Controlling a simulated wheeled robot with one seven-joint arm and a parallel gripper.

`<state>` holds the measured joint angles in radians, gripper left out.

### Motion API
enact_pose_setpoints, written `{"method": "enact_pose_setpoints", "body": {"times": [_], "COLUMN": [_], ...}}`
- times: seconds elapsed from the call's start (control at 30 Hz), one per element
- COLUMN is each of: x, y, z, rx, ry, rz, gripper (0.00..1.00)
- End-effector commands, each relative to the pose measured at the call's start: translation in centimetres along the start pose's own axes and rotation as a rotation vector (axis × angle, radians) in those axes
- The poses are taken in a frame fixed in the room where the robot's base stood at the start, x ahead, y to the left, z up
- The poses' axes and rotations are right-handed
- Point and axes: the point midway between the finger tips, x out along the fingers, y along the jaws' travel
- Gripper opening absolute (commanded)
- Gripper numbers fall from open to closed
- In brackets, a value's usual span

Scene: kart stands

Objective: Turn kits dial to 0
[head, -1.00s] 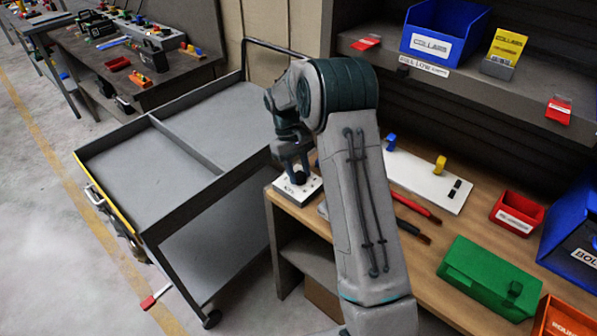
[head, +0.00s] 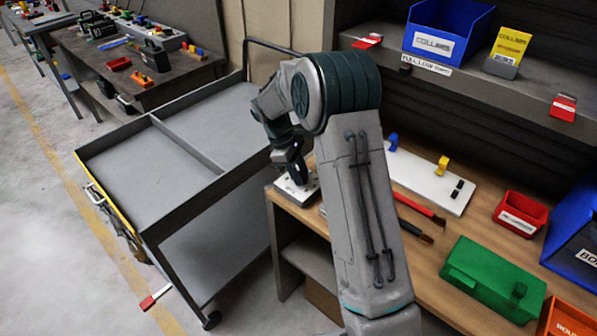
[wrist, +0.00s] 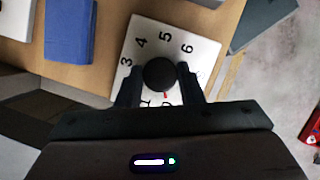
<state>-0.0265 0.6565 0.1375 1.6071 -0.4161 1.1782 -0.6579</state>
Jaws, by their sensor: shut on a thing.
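The kits dial is a black round knob (wrist: 159,74) on a white plate (wrist: 196,53) printed with numbers. In the wrist view, 3, 4, 5 and 6 show around its far side, and 1 and 0 show on the side near my gripper. A small red mark at the knob's near edge points at or close to the 0. My gripper (wrist: 159,71) has a finger on each side of the knob and is shut on it. The left finger covers the place between 3 and 1. In the head view the white plate (head: 297,194) sits at the bench's left corner, partly hidden by my gripper.
The wooden bench (head: 415,240) holds a white board (head: 425,180), red and black tools, a red bin (head: 519,213) and a green box (head: 491,280). A grey cart (head: 185,165) stands left of the bench. A shelf with a blue bin (head: 447,32) is above.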

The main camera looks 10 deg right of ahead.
Motion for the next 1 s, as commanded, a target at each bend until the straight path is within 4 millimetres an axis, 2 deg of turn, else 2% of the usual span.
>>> {"method": "enact_pose_setpoints", "body": {"times": [0.47,0.5,0.53,0.57,0.87,1.0], "x": [0.1,0.1,0.1,0.1,-0.1,-1.5], "y": [-0.2,-0.2,-0.2,-0.2,-0.1,0.0], "z": [0.0,0.0,0.0,0.0,0.0,-0.1], "rx": [-0.016,-0.015,-0.015,-0.015,-0.013,-0.013], "ry": [-0.003,-0.003,-0.003,-0.003,0.000,0.001], "rz": [-0.001,0.000,0.000,0.000,0.004,0.007], "gripper": [0.11,0.45,0.53,0.56,0.56,0.56]}}
